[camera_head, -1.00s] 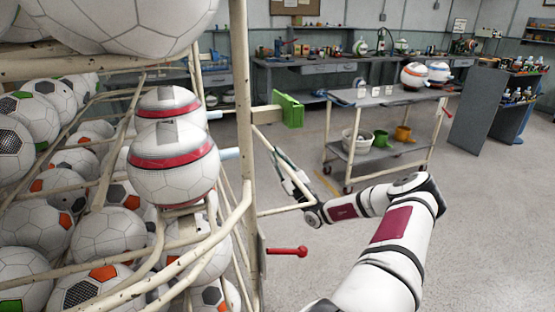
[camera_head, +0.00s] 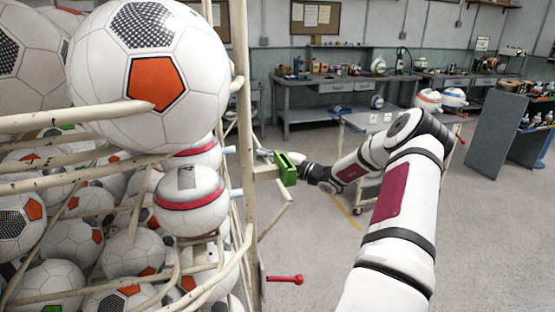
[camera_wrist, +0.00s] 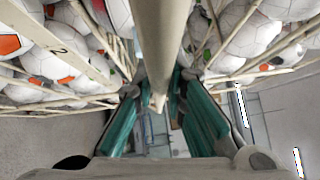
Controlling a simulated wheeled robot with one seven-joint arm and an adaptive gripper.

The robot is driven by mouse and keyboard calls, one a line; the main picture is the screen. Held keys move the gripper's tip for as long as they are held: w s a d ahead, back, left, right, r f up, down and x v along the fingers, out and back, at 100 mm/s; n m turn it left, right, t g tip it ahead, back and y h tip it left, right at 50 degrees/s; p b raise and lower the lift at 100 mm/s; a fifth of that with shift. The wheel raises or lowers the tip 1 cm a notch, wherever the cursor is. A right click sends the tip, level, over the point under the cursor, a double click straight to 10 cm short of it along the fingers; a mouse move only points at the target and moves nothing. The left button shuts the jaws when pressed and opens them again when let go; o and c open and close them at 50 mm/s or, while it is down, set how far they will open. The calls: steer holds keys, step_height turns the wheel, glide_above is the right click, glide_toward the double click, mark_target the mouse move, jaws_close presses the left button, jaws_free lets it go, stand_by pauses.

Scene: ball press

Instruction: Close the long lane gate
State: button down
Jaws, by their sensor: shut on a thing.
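The ball rack (camera_head: 240,70) of cream tubes stands at the left in the head view. A thin cream bar (camera_head: 284,201), apparently the lane gate, sticks out right from its post. My gripper (camera_head: 308,172) is at the bar's outer end, close to a green block (camera_head: 284,168). In the wrist view my gripper's teal fingers (camera_wrist: 162,95) stand on both sides of a cream tube (camera_wrist: 157,75) and are shut on it. The tube looks like the gate bar. The fingertips' contact is partly hidden in both views.
Soccer balls (camera_head: 150,60) fill the rack's lanes, and red-banded balls (camera_head: 190,200) sit near the post. A red handle (camera_head: 287,280) sticks out below the gate. A grey cart (camera_head: 378,122) with balls stands behind my arm.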

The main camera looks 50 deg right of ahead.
steer(key=w+a+r+n+g+h+b, duration=0.1)
steer(key=w+a+r+n+g+b, duration=0.1)
steer(key=a, duration=0.3)
steer(key=w+a+r+n+g+h+b, duration=0.1)
steer(key=w+a+n+g+b, duration=0.1)
steer(key=w+a+n+g, duration=0.1)
steer(key=shift+w+a+r+g+h, duration=0.35)
steer(key=shift+w+a, duration=0.4)
steer(key=shift+a, duration=0.65)
steer(key=c, duration=1.6)
jaws_free()
steer(key=shift+w, duration=0.1)
